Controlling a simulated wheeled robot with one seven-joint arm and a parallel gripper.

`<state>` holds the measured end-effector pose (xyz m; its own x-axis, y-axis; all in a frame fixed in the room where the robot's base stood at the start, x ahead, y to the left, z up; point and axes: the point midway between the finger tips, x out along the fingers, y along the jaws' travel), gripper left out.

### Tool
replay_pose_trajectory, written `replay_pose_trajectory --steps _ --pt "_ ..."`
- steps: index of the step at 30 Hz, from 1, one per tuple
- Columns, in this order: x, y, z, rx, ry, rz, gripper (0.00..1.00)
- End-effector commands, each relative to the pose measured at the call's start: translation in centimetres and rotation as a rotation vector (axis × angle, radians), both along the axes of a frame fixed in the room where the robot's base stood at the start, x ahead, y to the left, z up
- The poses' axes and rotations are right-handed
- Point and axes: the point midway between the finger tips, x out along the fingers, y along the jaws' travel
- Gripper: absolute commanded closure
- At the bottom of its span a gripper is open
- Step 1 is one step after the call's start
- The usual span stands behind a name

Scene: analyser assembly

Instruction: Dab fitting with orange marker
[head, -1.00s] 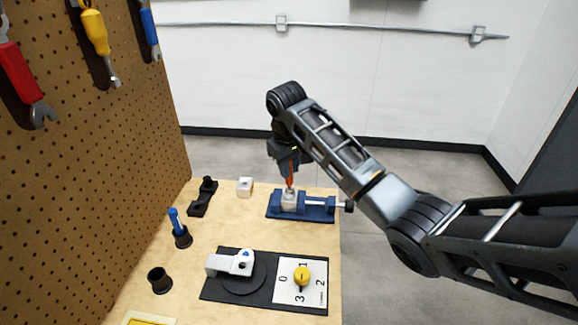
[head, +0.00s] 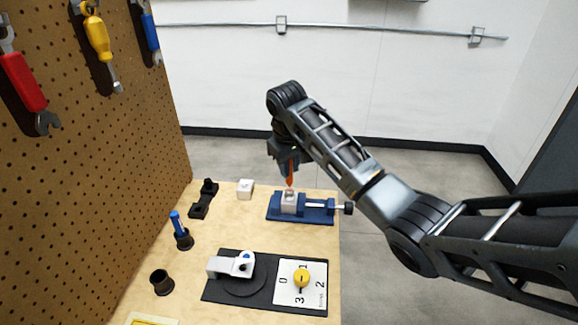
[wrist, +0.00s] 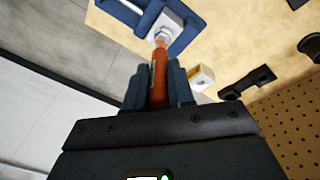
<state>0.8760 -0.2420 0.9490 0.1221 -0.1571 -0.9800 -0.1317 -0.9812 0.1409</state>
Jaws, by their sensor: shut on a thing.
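My gripper (head: 289,155) is shut on the orange marker (head: 291,170), which points tip down over the blue vise (head: 318,213). In the wrist view the orange marker (wrist: 159,75) sits between the two fingers of my gripper (wrist: 158,85). A pale block (head: 289,202) is held in the vise. The metal fitting (wrist: 163,35) on it shows in the wrist view, close to the marker's tip. In the head view the tip appears slightly above the fitting; I cannot tell whether they touch.
A white block (head: 245,189) and a black bracket (head: 203,199) stand left of the vise. A blue marker (head: 177,225) stands in a dark holder. An empty dark cup (head: 162,282) and a dial plate (head: 289,292) are nearer. The pegboard (head: 95,180) bounds the left.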

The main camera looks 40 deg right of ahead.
Motion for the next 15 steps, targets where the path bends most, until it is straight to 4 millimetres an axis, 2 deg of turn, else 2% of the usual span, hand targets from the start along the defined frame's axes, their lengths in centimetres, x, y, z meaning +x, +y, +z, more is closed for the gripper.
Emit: replay_pose_trajectory --steps 1,15 --pt "0.0 0.0 0.8 0.000 0.000 0.001 1.00" --pt "0.0 0.1 3.7 0.000 0.000 0.002 1.00"
